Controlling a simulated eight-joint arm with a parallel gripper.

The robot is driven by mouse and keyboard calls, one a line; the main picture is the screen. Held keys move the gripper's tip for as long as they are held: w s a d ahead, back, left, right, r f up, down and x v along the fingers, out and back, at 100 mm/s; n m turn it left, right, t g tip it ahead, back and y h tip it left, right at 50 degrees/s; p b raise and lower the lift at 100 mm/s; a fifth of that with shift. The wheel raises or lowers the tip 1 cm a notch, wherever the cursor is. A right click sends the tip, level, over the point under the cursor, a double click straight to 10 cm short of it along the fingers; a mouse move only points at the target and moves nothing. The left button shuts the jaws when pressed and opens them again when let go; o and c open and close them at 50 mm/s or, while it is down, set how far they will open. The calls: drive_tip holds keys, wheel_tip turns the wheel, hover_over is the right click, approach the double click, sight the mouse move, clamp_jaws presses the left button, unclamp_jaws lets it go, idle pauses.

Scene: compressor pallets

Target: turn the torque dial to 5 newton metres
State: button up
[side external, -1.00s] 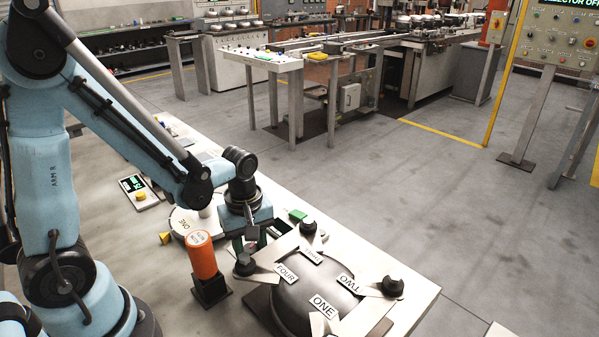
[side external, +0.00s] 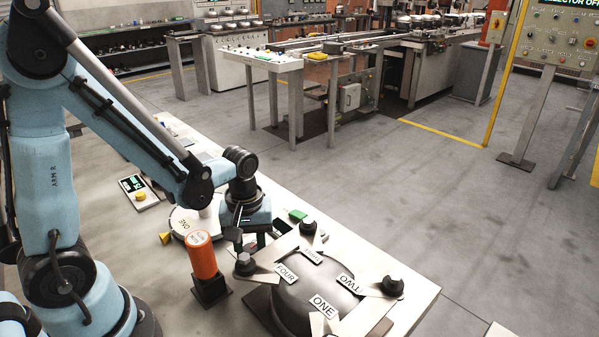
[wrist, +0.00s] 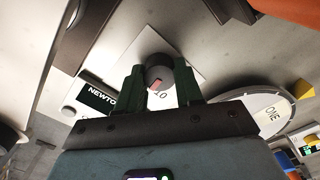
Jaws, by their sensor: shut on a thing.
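The torque dial (wrist: 158,66) is a dark round knob with a red mark, on a pale square plate in the wrist view. The number 10 shows beside the red mark, on the near side. My gripper (wrist: 161,82) has its two dark green fingers on either side of the knob, shut on it. A black display (wrist: 98,97) beside it reads "NEWTO", with the rest hidden. In the side external view my gripper (side external: 250,240) is low over the bench, behind the orange cylinder, and the dial cannot be made out there.
An orange cylinder (side external: 203,259) stands in a dark holder close to my gripper. A dark dome (side external: 290,300) with clamp arms and number labels is at the front right. A pale disc labelled ONE (side external: 182,219) lies to the left.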

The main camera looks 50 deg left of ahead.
sight(251, 247)
drive_tip(key=shift+m, duration=0.9)
drive_tip(key=o, duration=1)
drive_tip(key=shift+o, duration=0.2)
wheel_tip(251, 247, up, 12)
drive_tip(key=m+t, duration=0.2)
drive_tip(key=m, duration=0.1)
drive_tip(key=d+r+m+t, duration=0.1)
drive_tip(key=m+t, duration=0.1)
drive_tip(key=m, duration=0.1)
drive_tip(key=m+t, duration=0.3)
drive_tip(key=shift+d+r, duration=0.15)
drive_tip(key=shift+d, duration=0.15)
